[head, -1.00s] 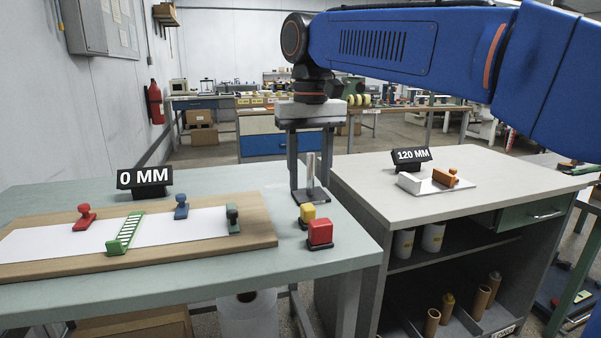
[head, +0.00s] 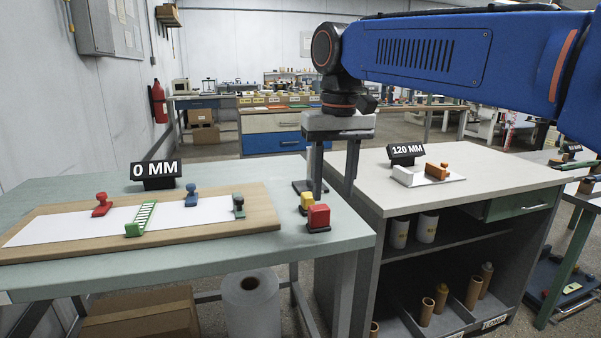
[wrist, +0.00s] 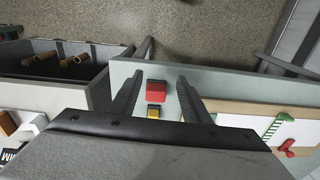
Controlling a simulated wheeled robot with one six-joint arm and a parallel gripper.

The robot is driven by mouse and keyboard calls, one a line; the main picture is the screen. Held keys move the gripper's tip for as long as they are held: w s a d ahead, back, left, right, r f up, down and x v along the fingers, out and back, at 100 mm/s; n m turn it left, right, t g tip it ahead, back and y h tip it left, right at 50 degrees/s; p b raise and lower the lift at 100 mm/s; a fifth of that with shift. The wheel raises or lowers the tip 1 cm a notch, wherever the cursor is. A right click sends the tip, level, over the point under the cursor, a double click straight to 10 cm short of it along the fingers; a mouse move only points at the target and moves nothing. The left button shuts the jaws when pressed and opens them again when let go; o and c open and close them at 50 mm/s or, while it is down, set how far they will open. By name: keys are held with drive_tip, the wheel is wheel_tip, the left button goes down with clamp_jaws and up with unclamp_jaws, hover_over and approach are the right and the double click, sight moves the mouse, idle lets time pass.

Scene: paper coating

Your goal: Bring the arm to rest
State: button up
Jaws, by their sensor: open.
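My gripper (head: 334,185) hangs pointing down, open, its two fingers apart with nothing seen between them. In the head view it shows over the gap between the pale green table (head: 345,262) and the grey bench (head: 480,180). It also shows in the wrist view (wrist: 160,85), with a red block and a yellow block seen below between the fingers. My blue arm reaches in from the upper right.
The red block (head: 318,218) and yellow block (head: 306,202) stand near the green table's right edge, beside a dark flat piece (head: 303,187). A wooden board (head: 262,205) holds a white sheet (head: 105,223), several coloured knobs and a green ladder-like piece (head: 140,219). A white-and-orange item (head: 428,175) lies on the bench.

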drive_tip(key=s+d+f+m+t, duration=0.1)
drive_tip(key=s+d+f+t, duration=0.1)
drive_tip(key=s+d+f, duration=0.7)
drive_tip(key=s+d+f+m+t, duration=0.1)
drive_tip(key=s+d+f+t, duration=0.1)
drive_tip(key=s+d+f, duration=0.8)
drive_tip(key=d+f, duration=0.3)
drive_tip(key=f, duration=0.2)
drive_tip(key=shift+s+d+f+m, duration=0.15)
drive_tip(key=shift+d+m, duration=0.05)
drive_tip(key=shift+m, duration=0.2)
